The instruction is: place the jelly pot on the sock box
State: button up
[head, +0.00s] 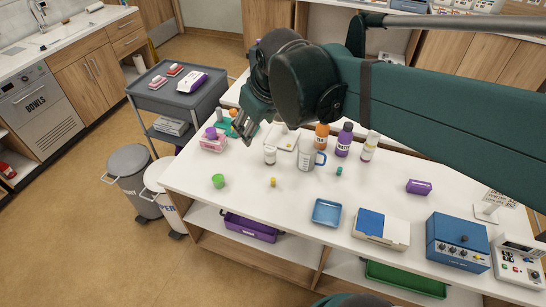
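My gripper (235,127) hangs over the back left of the white table, its fingers pointing down and left. It is small and dark here, and I cannot tell whether it is open or shut. A pink and white box (213,144), which may be the sock box, sits on the table just left of and below the fingers. A small purple pot (211,133) shows at the box's top; it may be the jelly pot. A green pot (218,181) stands apart in front of the box. No labels on these are readable.
A white jug (306,156), an orange-capped bottle (321,136) and a purple bottle (344,140) stand mid-table, under my arm. A blue tray (326,212), blue-white box (382,228) and blue device (458,243) line the front right. A grey trolley (178,95) stands behind left. The front left tabletop is mostly clear.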

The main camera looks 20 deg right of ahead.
jog(key=s+d+f+m+t, duration=0.1)
jog(key=s+f+m, duration=0.2)
jog(key=s, duration=0.8)
jog(key=shift+f+m+t, duration=0.3)
jog(key=shift+f+m, duration=0.1)
jog(key=shift+f, duration=0.55)
notch_tip(320, 180, down, 7)
jog(key=b, duration=0.7)
